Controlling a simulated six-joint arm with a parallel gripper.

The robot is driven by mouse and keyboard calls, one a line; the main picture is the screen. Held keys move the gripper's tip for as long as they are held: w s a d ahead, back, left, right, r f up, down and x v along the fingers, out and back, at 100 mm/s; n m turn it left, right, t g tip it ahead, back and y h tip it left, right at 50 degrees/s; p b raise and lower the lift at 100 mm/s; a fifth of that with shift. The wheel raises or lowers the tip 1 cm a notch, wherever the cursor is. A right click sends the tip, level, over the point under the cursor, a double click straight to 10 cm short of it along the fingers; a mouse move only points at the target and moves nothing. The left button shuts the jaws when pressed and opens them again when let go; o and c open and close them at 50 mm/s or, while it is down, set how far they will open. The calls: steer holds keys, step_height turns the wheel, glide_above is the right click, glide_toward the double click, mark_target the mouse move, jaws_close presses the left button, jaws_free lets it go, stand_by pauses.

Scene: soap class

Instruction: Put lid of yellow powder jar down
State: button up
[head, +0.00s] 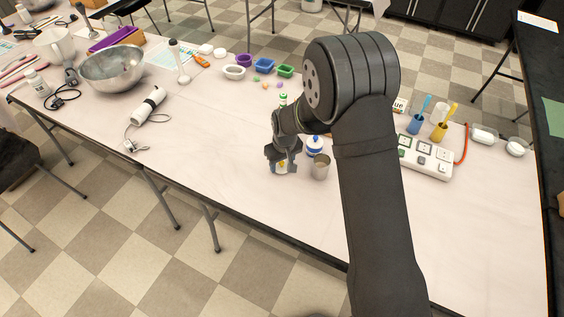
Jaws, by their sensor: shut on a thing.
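My gripper (283,158) points down over the front middle of the table, left of my dark arm. It is shut on the lid of the yellow powder jar, which is mostly hidden by the fingers. A small white and yellow jar (281,169) shows just below and behind the fingers; whether it touches them I cannot tell. A white jar with a blue top (315,146) stands close to the right of the gripper.
A metal cup (320,167) stands right of the gripper. A power strip (425,158) and blue and yellow cups (416,124) are farther right. Small coloured trays (264,66) lie behind. The white table (215,150) is clear left of the gripper.

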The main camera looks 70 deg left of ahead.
mark_target(284, 170)
steer(key=o, duration=0.9)
steer(key=shift+f, duration=0.1)
steer(key=shift+o, duration=0.2)
step_height(284, 170, up, 12)
steer(key=d, duration=0.1)
steer(key=shift+w+d, duration=0.15)
steer(key=shift+d, duration=0.1)
